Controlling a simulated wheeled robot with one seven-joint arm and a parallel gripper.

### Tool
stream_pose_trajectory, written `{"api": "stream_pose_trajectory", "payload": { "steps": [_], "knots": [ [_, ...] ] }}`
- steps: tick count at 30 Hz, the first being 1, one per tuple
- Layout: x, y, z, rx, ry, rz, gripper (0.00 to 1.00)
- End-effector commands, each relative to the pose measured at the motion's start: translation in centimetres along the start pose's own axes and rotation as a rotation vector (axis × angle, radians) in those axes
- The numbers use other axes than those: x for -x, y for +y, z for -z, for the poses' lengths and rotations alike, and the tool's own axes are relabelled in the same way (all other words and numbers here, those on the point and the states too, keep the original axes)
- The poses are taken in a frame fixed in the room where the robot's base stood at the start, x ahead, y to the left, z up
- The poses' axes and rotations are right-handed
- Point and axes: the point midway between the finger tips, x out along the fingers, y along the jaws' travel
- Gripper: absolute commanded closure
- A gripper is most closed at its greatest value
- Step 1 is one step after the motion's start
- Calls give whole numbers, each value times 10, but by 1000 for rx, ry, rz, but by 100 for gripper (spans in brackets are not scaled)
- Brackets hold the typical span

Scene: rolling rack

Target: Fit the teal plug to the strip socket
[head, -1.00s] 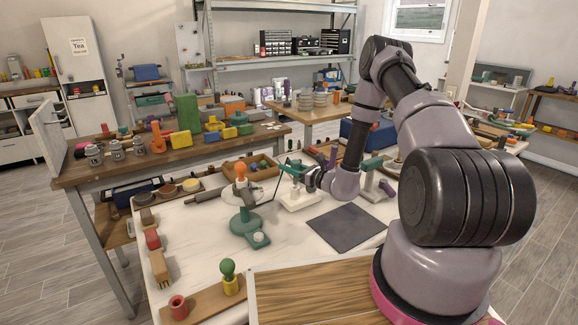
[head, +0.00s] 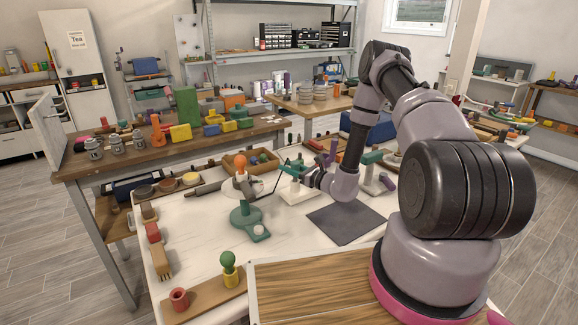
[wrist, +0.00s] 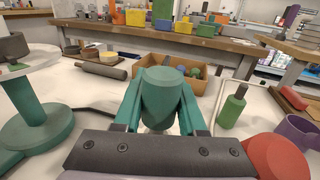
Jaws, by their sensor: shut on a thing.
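My gripper (wrist: 160,112) is shut on the teal plug (wrist: 163,92), a smooth round-topped piece held upright between two teal fingers in the wrist view. Its lower end is hidden behind the gripper body. In the head view my gripper (head: 303,172) is above the white table, near a white block, and the plug is too small to tell apart there. A wooden strip (head: 205,303) lies at the table's near left, with a red cup (head: 179,298) and a yellow holder bearing a green knob (head: 229,275). I cannot tell for certain which part is the strip socket.
A dark mat (head: 345,222) lies in front.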

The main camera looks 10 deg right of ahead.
Motion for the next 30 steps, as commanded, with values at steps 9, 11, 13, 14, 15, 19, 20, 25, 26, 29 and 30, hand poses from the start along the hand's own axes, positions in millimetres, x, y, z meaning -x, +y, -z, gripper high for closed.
{"api": "stream_pose_trajectory", "payload": {
  "steps": [9,11,13,14,15,19,20,25,26,29,30],
  "knots": [
    [0,0,10,0,0,0,100],
    [0,0,12,-1,0,0,100],
    [0,0,14,-1,0,0,100],
    [0,0,15,-1,0,0,100],
    [0,0,16,-1,0,0,100],
    [0,0,19,0,-1,0,100],
    [0,0,20,0,-1,0,100],
    [0,0,26,-1,0,0,100],
    [0,0,26,-1,0,0,100],
    [0,0,26,-1,0,0,33],
    [0,0,26,-1,0,0,25]
  ]
}}
